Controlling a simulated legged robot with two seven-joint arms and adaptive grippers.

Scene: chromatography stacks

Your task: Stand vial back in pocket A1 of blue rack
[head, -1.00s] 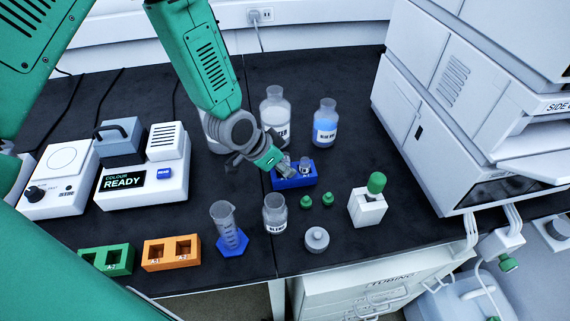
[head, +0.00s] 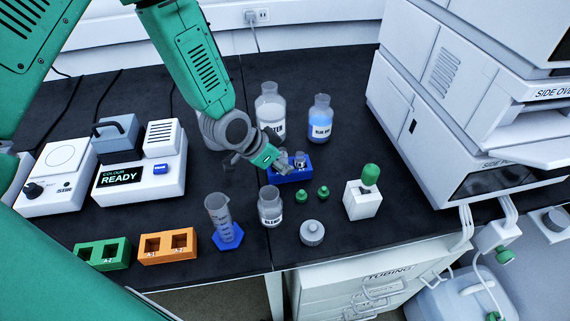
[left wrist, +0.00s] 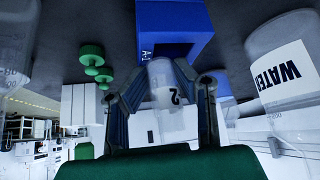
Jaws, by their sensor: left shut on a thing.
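The blue rack (head: 291,175) stands on the black bench in the middle of the head view, with a small vial (head: 300,159) in its right part. My left gripper (head: 284,168) reaches down to the rack's left part, the pocket hidden behind it. In the left wrist view the left gripper (left wrist: 166,100) is shut on a clear vial (left wrist: 161,78) marked 2, a finger on either side. The vial's end meets the edge of the blue rack (left wrist: 182,22) beside its A-1 label. I cannot tell whether it is inside the pocket. My right gripper is not in view.
Bottles (head: 320,120) stand behind the rack. Green caps (head: 323,192), a white block (head: 362,198), a small bottle (head: 270,207) and a measuring cylinder (head: 221,212) stand in front. Orange (head: 168,246) and green (head: 103,254) racks lie at front left.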

